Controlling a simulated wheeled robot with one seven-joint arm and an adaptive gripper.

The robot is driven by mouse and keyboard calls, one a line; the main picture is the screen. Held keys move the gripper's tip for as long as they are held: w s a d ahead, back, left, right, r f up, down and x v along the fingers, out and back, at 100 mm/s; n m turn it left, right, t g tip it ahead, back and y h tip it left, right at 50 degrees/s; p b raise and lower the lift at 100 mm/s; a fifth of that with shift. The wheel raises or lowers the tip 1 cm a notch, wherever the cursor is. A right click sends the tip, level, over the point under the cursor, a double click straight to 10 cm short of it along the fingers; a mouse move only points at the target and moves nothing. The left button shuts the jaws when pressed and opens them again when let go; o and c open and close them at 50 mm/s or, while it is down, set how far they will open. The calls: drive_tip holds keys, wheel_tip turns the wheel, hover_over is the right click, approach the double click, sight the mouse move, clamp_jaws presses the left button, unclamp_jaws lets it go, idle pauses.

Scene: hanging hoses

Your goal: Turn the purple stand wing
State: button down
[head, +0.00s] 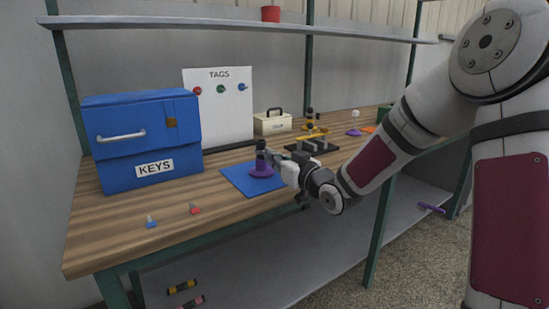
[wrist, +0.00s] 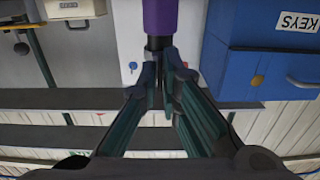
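The purple stand (head: 261,171) stands upright on a blue mat (head: 240,181) on the bench, with a dark post (head: 261,152) above its purple base. In the wrist view, which is upside down, a purple column (wrist: 157,18) and a dark stem (wrist: 157,43) show just beyond my fingertips. My gripper (head: 275,158) reaches the post from the right. In the wrist view my gripper (wrist: 161,80) has its fingers close together with a narrow gap, right at the stem. The wing is hidden behind or between the fingers, and I cannot tell whether they press on it.
A blue KEYS box (head: 145,140) stands at the left. A white TAGS board (head: 218,105) is behind the mat. A black rack (head: 312,147) with yellow parts and a cream case (head: 272,123) stand behind. Small blue (head: 151,221) and red (head: 194,208) pieces lie near the front edge.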

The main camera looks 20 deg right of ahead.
drive_tip(key=shift+m+p, duration=0.3)
drive_tip(key=m+p, duration=0.3)
drive_tip(key=shift+r+m, duration=0.1)
drive_tip(key=shift+m, duration=0.2)
drive_tip(key=m+p, duration=0.3)
drive_tip(key=shift+d+m, duration=0.1)
drive_tip(key=shift+m, duration=0.2)
drive_tip(key=m+p, duration=0.3)
drive_tip(key=shift+d+m, duration=0.1)
drive_tip(key=shift+m, duration=0.3)
drive_tip(key=m+p, duration=0.3)
drive_tip(key=m, duration=0.1)
drive_tip(key=shift+f, duration=0.2)
drive_tip(key=m+p, duration=0.2)
drive_tip(key=m, duration=0.3)
drive_tip(key=shift+f+p, duration=0.1)
drive_tip(key=shift+p, duration=0.2)
drive_tip(key=m, duration=0.4)
drive_tip(key=shift+f+m+p, duration=0.1)
drive_tip(key=shift+m+p, duration=0.2)
drive_tip(key=shift+p, duration=0.1)
drive_tip(key=m, duration=0.5)
drive_tip(key=shift+f+m, duration=0.1)
drive_tip(key=shift+m, duration=0.3)
